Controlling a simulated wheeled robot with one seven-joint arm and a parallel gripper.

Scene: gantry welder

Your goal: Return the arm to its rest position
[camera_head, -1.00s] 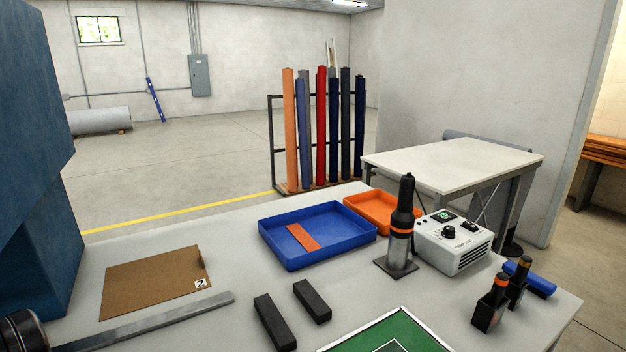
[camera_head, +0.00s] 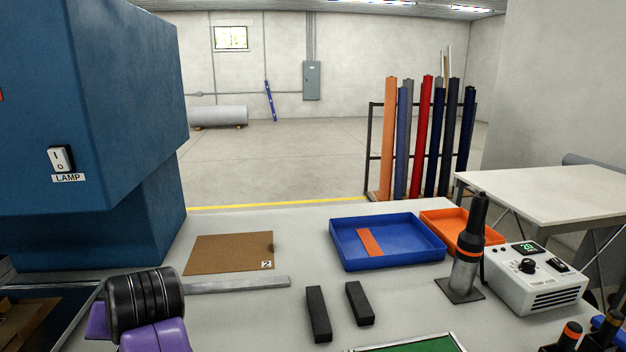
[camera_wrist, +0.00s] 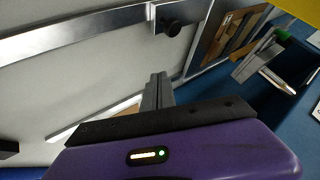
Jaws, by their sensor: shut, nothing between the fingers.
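My gripper (camera_wrist: 158,88) shows in the wrist view as a purple body with short grey fingers, which are together with nothing between them. Beyond the fingers are a pale grey surface and a metal rail. In the head view my arm's black ribbed joint and purple links (camera_head: 150,310) are at the lower left, over the near edge of the bench and in front of the blue machine (camera_head: 85,110). The fingertips cannot be made out in the head view.
On the bench are a brown sheet (camera_head: 228,254) marked 2, a metal bar (camera_head: 236,285), two black blocks (camera_head: 318,315), a blue tray (camera_head: 345,255) with an orange strip, an orange tray (camera_head: 440,222), a hot-air tool (camera_head: 468,255) and its control box (camera_head: 530,280).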

